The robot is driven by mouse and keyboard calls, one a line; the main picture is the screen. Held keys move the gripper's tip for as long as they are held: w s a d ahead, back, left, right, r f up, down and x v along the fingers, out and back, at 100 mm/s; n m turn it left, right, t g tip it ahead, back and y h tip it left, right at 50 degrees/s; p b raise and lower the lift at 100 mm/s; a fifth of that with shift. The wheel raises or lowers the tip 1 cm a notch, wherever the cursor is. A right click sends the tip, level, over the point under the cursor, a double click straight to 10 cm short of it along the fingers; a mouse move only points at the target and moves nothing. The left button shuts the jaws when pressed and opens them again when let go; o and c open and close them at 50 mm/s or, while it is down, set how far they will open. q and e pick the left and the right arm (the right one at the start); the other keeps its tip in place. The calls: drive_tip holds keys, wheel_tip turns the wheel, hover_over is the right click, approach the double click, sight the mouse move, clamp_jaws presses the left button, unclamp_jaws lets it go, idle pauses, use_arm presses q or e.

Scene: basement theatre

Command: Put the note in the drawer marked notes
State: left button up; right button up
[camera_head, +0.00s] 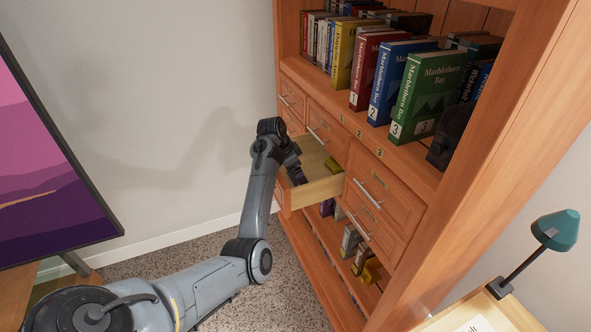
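An open wooden drawer (322,190) sticks out of the bookcase in its middle section. A small yellow-green object (333,166) lies inside it near the back; I cannot tell if it is the note. My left gripper (298,177) points down into the open drawer, at its left side, apart from the yellow object. Its fingers are dark and small, so their opening is unclear. A white paper (477,325) with print lies on the desk at bottom right, cut off by the frame edge. Drawer labels are too small to read. My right gripper is out of view.
Shut drawers with metal handles (368,192) flank the open one. Large numbered books (428,95) stand on the shelf above. A yellow item (371,271) and small boxes sit on the low shelf. A teal lamp (556,230) stands on the desk. A screen (45,165) is at left.

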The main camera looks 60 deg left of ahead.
use_arm(q)
drive_tip(key=shift+r, duration=0.2)
drive_tip(key=shift+s+r, duration=0.1)
drive_tip(key=shift+r, duration=0.2)
drive_tip(key=p+v, duration=0.3)
drive_tip(key=v, duration=0.8)
drive_tip(key=shift+r, duration=0.2)
drive_tip(key=shift+s, duration=0.1)
